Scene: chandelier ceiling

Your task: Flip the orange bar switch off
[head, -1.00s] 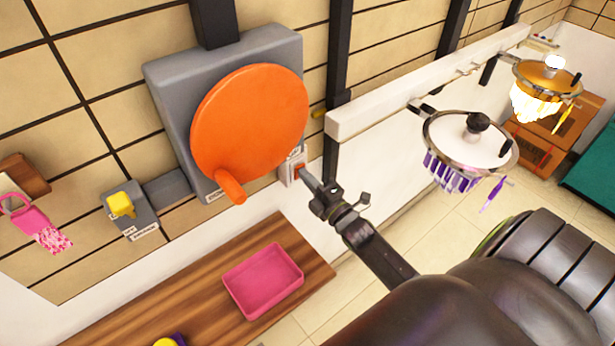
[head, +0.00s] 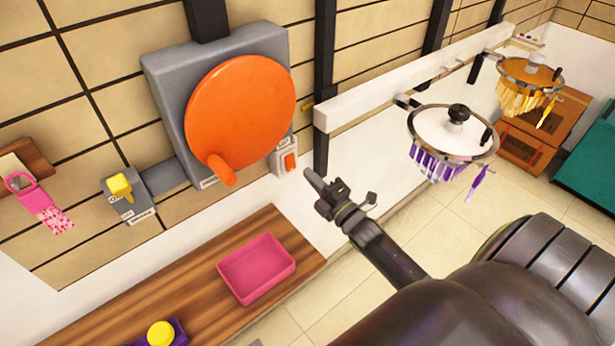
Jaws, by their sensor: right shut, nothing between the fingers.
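The orange bar switch (head: 290,162) is a small orange rocker on a pale plate on the wall, just right of the big orange disc. My right gripper (head: 311,178) is shut and empty, a little right of and below the switch, with a visible gap between them. The hanging lamp with orange-yellow strips (head: 522,100) at the upper right is unlit. My left gripper is not in the picture.
A large orange disc with a knob (head: 240,108) sits on a grey wall box. A yellow switch (head: 120,187) is further left. A pink tray (head: 257,268) lies on a wooden shelf below. A lamp with purple strips (head: 450,135) hangs at the right.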

